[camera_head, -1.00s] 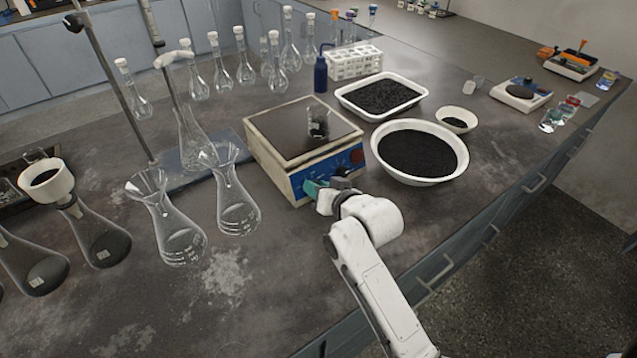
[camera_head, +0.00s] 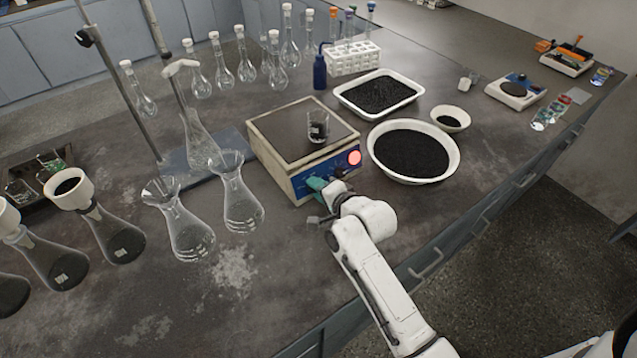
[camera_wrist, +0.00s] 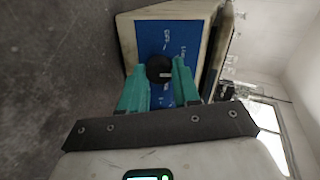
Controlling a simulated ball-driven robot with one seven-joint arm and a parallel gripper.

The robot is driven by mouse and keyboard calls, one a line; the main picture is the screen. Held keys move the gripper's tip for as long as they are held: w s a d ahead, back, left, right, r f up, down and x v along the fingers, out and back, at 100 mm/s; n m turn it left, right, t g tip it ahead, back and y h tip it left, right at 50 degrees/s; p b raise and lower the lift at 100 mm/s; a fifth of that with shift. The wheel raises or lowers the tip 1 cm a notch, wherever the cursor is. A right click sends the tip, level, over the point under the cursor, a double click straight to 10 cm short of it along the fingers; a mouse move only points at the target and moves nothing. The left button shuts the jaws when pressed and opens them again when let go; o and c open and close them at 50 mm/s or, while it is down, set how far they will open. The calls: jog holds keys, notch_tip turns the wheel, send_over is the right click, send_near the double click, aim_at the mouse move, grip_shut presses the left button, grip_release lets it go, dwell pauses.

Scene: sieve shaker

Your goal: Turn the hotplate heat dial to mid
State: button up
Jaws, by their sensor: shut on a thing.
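The hotplate (camera_head: 268,147) stands on the bench with a dark top and a blue front panel, which also shows in the wrist view (camera_wrist: 190,35). Its black heat dial (camera_wrist: 158,69) sits between the two teal fingers of my gripper (camera_wrist: 160,80), which are shut on it. A pale mark line shows on the dial's face, pointing to the right in the wrist view. In the head view my gripper (camera_head: 318,184) is at the panel and hides the dial. A glass beaker (camera_head: 318,128) with dark contents stands on the top.
A white bowl of black grains (camera_head: 455,165) is close right of the hotplate, with a white tray (camera_head: 415,88) behind. Glass flasks (camera_head: 243,212) stand to the left, near a stand rod (camera_head: 120,90). The bench in front is bare.

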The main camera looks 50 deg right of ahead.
jog(key=m+p, duration=0.2)
jog(key=m, duration=0.1)
jog(key=shift+r, duration=0.1)
jog(key=shift+m+p, duration=0.7)
jog(key=shift+m, duration=0.2)
jog(key=shift+f, duration=0.2)
jog(key=o, duration=1.1)
jog(key=shift+c, duration=0.2)
jog(key=v, duration=1.1)
jog(key=shift+d+b, duration=0.2)
jog(key=shift+b, duration=0.25)
jog(key=shift+a+f, duration=0.1)
jog(key=shift+f, duration=0.05)
